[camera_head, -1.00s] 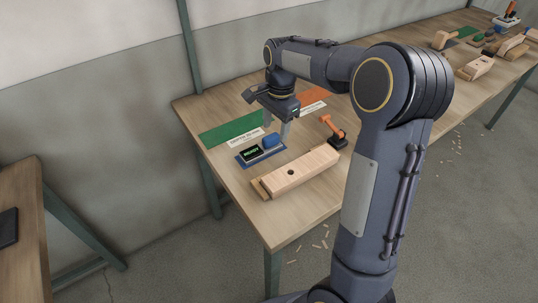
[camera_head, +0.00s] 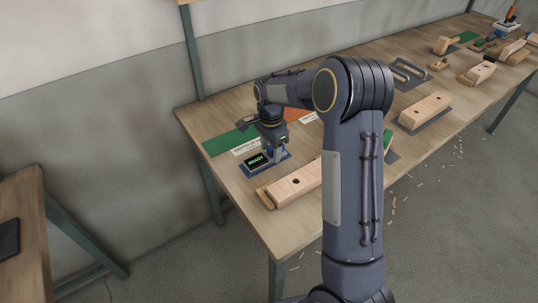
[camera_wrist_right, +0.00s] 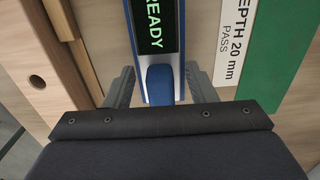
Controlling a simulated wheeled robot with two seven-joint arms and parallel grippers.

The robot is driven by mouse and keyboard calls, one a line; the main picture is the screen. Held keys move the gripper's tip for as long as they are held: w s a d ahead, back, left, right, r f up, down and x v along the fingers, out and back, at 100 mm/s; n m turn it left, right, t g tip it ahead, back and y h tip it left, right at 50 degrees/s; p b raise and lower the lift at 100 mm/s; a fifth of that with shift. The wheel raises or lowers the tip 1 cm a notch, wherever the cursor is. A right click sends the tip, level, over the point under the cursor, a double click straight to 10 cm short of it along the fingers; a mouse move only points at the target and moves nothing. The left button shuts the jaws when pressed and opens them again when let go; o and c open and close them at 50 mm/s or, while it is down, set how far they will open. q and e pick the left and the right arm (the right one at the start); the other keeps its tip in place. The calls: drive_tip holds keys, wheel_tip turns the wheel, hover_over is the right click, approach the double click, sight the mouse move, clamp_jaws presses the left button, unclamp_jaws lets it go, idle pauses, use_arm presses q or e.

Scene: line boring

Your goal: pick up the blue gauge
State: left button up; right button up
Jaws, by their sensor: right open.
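The blue gauge (camera_wrist_right: 159,84) shows in the right wrist view as a rounded blue block beside a dark display reading READY (camera_wrist_right: 153,25). In the head view the display (camera_head: 257,161) shows, but my right gripper (camera_head: 272,153) largely hides the gauge. In the wrist view my right gripper (camera_wrist_right: 160,88) is open, with one finger on each side of the gauge. A little space shows between fingers and gauge, so nothing is gripped. My left gripper is not in view.
A wooden block with a hole (camera_head: 297,181) lies beside the gauge stand. A green strip (camera_head: 222,143) and a DEPTH 20 mm PASS label (camera_wrist_right: 278,30) are on the other side. More wooden blocks (camera_head: 424,110) lie farther along the bench.

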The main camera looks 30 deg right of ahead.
sight(271, 147)
drive_tip(key=shift+c, duration=0.4)
drive_tip(key=c, duration=1)
drive_tip(key=shift+r, duration=0.55)
wheel_tip(271, 147, up, 2)
drive_tip(key=shift+r, duration=0.25)
drive_tip(key=s+d+r, duration=0.2)
drive_tip(key=s+r, duration=0.1)
drive_tip(key=s, duration=0.1)
drive_tip(key=s+d+r+b, duration=0.1)
drive_tip(key=s+r, duration=0.2)
drive_tip(key=s, duration=0.1)
drive_tip(key=s+d+r+b, duration=0.1)
drive_tip(key=s+d+r, duration=0.1)
drive_tip(key=s, duration=0.3)
drive_tip(key=shift+d+r, duration=0.3)
drive_tip(key=shift+r, duration=0.45)
